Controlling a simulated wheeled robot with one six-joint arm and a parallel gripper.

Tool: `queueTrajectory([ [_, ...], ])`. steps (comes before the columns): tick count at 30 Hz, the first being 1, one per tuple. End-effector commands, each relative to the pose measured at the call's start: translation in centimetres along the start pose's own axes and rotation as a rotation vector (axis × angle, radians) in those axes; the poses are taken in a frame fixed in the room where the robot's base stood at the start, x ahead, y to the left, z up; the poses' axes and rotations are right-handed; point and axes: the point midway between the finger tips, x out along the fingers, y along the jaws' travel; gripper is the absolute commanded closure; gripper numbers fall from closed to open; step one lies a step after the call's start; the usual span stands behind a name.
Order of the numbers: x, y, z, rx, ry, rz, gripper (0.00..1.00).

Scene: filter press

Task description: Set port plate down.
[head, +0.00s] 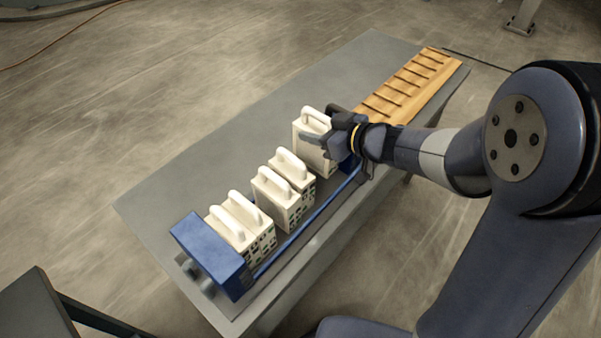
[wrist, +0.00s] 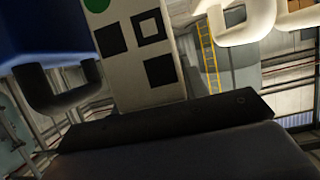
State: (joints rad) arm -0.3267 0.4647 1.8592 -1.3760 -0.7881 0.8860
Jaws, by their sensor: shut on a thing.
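A white plate (head: 308,150) with a loop handle on top stands upright at the far part of the press, just in front of the blue far block (head: 347,164). My gripper (head: 330,136) is shut at this plate's upper right side, and its fingers partly hide it. In the wrist view, a white plate face (wrist: 148,60) with black squares and part of a green disc rises beyond my dark gripper parts. Whether the held plate's bottom rests on the press cannot be told.
Several other white handled plates (head: 240,228) stand between the blue near block (head: 212,252) and the held plate, with gaps between the groups. A blue rail (head: 312,217) runs along the right side. A wooden slotted rack (head: 412,84) lies empty at the table's far end. The table's left side (head: 165,190) is clear.

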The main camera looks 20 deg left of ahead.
Motion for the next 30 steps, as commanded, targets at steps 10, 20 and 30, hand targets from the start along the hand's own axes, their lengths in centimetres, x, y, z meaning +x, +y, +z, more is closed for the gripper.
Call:
queueTrajectory([
  [10, 1.8, 0.0, 4.4, 0.003, -0.002, 0.000, 0.92],
  [20, 2.5, 0.0, 5.9, 0.000, 0.003, 0.001, 0.92],
  [30, 2.6, 0.0, 6.3, 0.000, 0.000, 0.001, 0.51],
])
